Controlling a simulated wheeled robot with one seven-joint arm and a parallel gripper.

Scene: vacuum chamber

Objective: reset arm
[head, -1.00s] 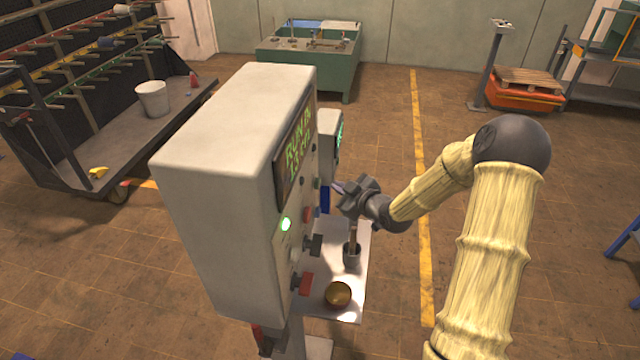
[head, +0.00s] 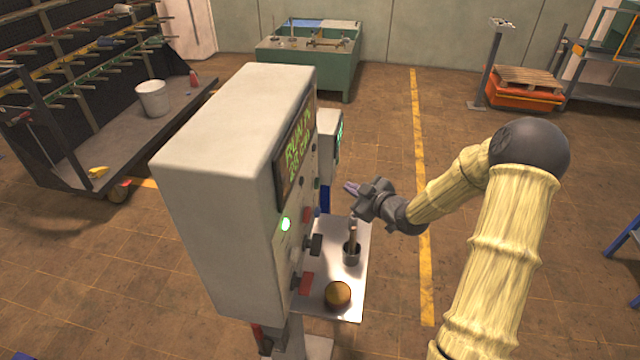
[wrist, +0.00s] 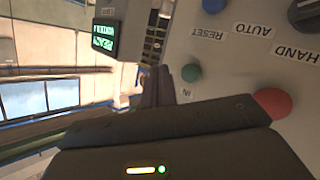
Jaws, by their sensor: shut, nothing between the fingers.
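My gripper (head: 352,188) is shut and empty. In the head view it hangs in the air to the right of the grey control cabinet (head: 215,170), above the small metal shelf, apart from the panel. In the wrist view its dark body fills the lower part. The cabinet's panel shows there with a green button (wrist: 190,73), a red button (wrist: 272,103), a blue button (wrist: 213,5) and the labels RESET, AUTO, HAND and IN. My arm reaches in from the right, bent at the elbow.
The metal shelf (head: 318,270) carries a cup with a brush-like handle (head: 351,250) and a round brass-coloured item (head: 338,294). A smaller box with a green display (head: 330,140) stands behind the cabinet. A cart with a bucket (head: 153,98) is at left.

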